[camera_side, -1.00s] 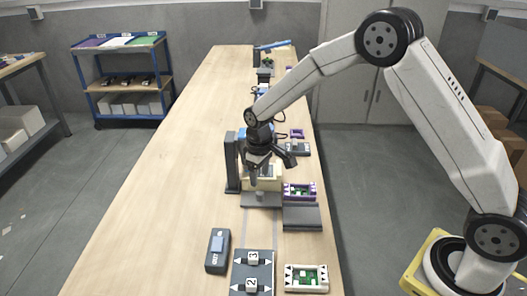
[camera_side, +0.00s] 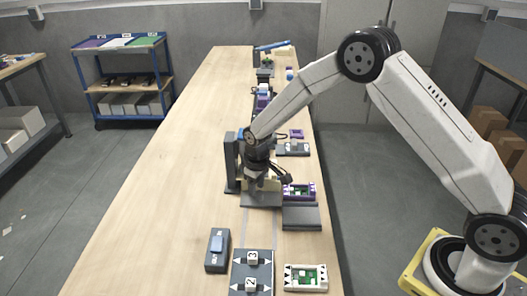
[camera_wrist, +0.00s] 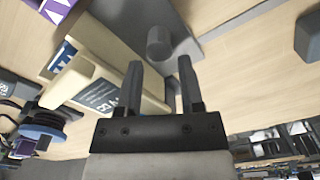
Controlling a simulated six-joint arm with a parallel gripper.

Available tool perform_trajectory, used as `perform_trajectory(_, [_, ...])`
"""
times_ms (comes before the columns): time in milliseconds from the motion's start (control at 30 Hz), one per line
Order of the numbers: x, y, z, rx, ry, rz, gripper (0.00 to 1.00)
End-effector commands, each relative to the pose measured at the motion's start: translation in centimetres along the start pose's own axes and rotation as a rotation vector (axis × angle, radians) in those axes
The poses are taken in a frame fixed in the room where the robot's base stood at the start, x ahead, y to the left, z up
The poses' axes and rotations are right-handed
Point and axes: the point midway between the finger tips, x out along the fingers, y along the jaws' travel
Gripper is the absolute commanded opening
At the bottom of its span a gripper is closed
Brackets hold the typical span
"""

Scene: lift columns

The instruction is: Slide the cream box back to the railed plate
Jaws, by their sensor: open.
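The cream box (camera_wrist: 88,82) with a dark label lies to the left of my fingers in the wrist view. In the side view only a strip of the cream box (camera_side: 244,184) shows behind my gripper (camera_side: 262,184). My gripper (camera_wrist: 162,85) is open, and its left finger overlaps the box's near end in the picture; contact cannot be told. A grey plate (camera_wrist: 120,12) with a round knob (camera_wrist: 159,42) lies beyond my fingertips. This grey plate (camera_side: 262,200) sits below my gripper in the side view. I cannot make out rails on it.
A dark upright column (camera_side: 231,165) stands left of the box. A purple tray with a green board (camera_side: 299,191) and a flat grey block (camera_side: 301,217) are on the right. A numbered panel (camera_side: 252,270), dark control box (camera_side: 218,250) and cream tray (camera_side: 306,278) lie in front. The left tabletop is clear.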

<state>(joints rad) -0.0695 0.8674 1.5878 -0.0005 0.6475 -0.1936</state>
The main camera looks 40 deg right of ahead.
Motion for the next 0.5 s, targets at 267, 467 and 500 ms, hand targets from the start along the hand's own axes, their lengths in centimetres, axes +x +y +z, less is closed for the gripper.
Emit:
perform_trajectory(267, [2.09, -0.07, 1.68, 0.004, -0.045, -0.009, 0.68])
perform_trajectory(467, [2.09, -0.10, 1.67, 0.004, -0.045, -0.010, 0.04])
perform_trajectory(500, [2.09, -0.12, 1.67, 0.004, -0.045, -0.010, 0.04])
